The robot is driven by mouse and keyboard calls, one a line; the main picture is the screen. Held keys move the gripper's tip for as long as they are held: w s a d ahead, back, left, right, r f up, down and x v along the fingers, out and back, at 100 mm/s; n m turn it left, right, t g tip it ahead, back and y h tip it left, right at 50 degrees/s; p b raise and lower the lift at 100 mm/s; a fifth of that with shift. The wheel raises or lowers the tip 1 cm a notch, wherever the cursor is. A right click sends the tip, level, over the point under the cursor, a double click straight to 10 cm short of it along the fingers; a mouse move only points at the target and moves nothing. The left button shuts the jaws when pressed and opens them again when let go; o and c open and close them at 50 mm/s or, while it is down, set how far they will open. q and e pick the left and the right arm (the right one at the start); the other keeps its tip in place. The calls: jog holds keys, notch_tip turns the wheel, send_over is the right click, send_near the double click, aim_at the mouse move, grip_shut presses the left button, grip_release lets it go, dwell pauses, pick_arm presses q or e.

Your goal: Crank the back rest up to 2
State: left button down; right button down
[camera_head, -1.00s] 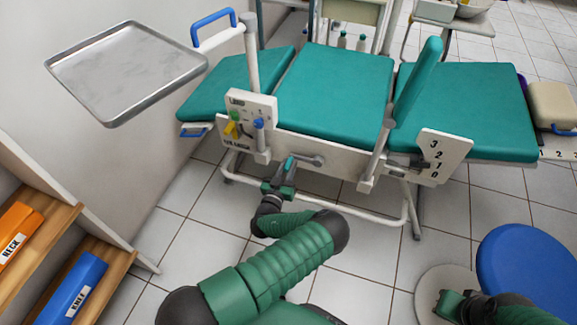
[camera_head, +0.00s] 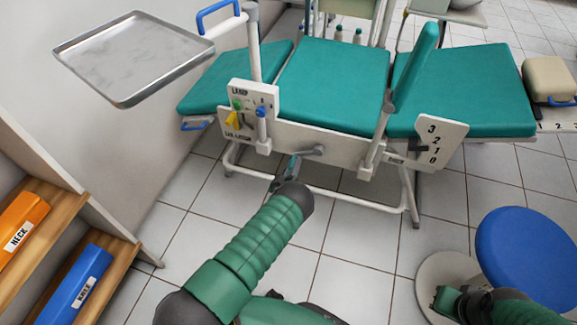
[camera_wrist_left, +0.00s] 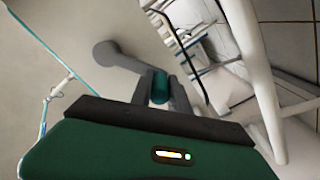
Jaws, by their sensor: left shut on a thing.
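The grey crank (camera_head: 312,150) sits on the white side rail of the treatment couch, below the middle teal pad (camera_head: 333,85). My left gripper (camera_head: 291,170) is at the crank's handle, largely hidden behind my own arm. In the left wrist view its fingers (camera_wrist_left: 158,90) close around the teal grip (camera_wrist_left: 160,88) at the end of the crank arm (camera_wrist_left: 115,56). The number plate (camera_head: 440,140) reads 3, 2, 1, 0, with a dark pointer (camera_head: 402,160) near its low end. The right teal pad (camera_head: 462,90) looks flat. My right gripper (camera_head: 447,299) is low at the right; its jaws are unclear.
A panel with coloured levers (camera_head: 250,115) stands left of the crank. A metal tray (camera_head: 133,55) overhangs at the upper left. White frame legs (camera_head: 345,201) run under the couch. A blue stool (camera_head: 530,255) is at the right. Open tiled floor lies in front.

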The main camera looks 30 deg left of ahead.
pick_arm(q)
jog(key=shift+d+f+n, duration=0.35)
jog(key=shift+f+n, duration=0.4)
jog(key=shift+n, duration=0.25)
jog(key=w+d+f+n+b, duration=0.1)
jog(key=d+f+n, duration=0.2)
jog(key=d+n, duration=0.4)
jog(key=shift+w+n, duration=0.25)
jog(key=shift+n, duration=1.05)
jog(key=shift+f, duration=0.1)
jog(key=c, duration=1.3)
grip_release()
jog(key=shift+o, duration=0.2)
